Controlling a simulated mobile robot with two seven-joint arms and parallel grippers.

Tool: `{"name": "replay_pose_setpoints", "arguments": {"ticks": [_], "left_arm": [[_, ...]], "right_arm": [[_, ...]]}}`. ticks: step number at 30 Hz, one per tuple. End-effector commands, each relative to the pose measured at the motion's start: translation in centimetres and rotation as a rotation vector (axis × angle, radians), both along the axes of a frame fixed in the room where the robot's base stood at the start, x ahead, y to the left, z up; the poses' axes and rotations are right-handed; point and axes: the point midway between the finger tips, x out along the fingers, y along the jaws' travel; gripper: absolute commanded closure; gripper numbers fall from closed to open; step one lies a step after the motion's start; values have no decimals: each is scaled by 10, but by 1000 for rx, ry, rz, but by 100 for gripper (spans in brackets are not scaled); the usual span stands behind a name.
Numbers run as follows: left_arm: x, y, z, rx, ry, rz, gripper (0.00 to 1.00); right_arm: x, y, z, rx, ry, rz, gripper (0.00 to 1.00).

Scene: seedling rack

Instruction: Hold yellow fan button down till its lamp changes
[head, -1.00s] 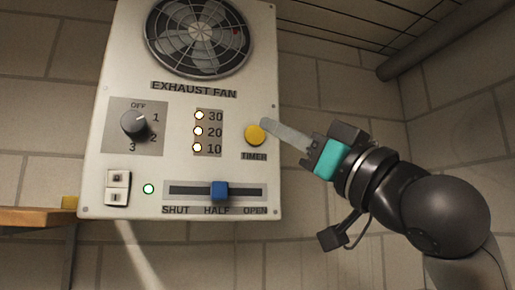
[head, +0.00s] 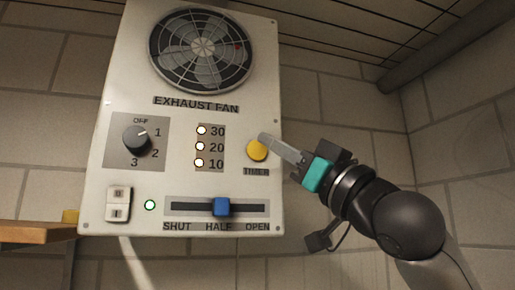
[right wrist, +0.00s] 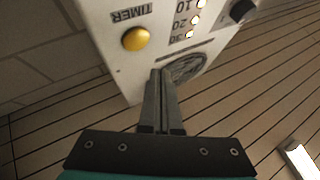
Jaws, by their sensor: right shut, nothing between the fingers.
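The round yellow fan button (head: 257,150) sits above the TIMER label on the right side of the white exhaust fan panel (head: 120,90). It also shows whole in the right wrist view (right wrist: 136,38). Three small lamps (head: 200,146) beside 30, 20 and 10 are all lit. My right gripper (head: 264,138) is shut and empty, its fingertips just above and right of the button in the head view. In the right wrist view the closed fingertips (right wrist: 161,74) lie below and right of the button, with a visible gap. My left gripper is not in view.
The panel also has a dark knob (head: 135,139), a blue slider (head: 221,207) near HALF, a rocker switch (head: 118,204) and a green lamp (head: 150,205). A wooden shelf (head: 35,233) is at the left.

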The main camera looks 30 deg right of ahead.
Motion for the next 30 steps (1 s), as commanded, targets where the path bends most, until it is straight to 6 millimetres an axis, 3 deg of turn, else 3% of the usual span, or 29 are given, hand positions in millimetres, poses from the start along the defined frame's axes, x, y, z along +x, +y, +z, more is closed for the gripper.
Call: {"name": "replay_pose_setpoints", "arguments": {"ticks": [9, 30], "left_arm": [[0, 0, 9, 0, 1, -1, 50], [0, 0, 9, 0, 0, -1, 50]], "right_arm": [[30, -7, 0, 0, 1, 1, 100], [33, -8, 0, 0, 0, 0, 100]]}}
